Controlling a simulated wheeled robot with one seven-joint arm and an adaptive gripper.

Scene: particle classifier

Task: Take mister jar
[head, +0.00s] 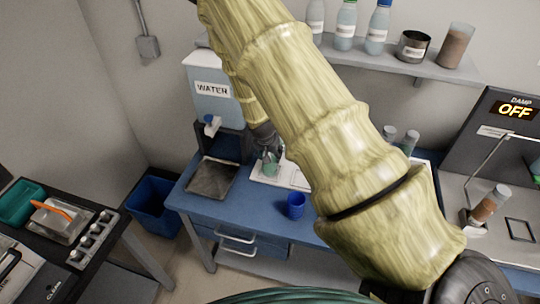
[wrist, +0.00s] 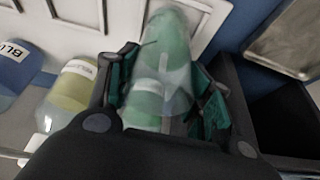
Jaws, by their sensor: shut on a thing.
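The mister jar, a translucent pale green vessel (wrist: 168,48), is between the fingers of my gripper (wrist: 163,88) in the wrist view. The dark fingers with green pads press on both its sides. A pale label band shows on it. In the head view my gripper (head: 268,158) is low over the blue bench beside the white rack (head: 292,181), with a bit of green showing at its fingers. I cannot tell whether the jar touches the rack. My arm hides part of the bench.
A yellow jar (wrist: 68,95) and a blue jar (wrist: 17,68) stand left of my gripper in the wrist view. On the bench are a dark tray (head: 212,178), a blue cup (head: 296,206) and the water tank (head: 212,105). A shelf (head: 400,66) with bottles is above.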

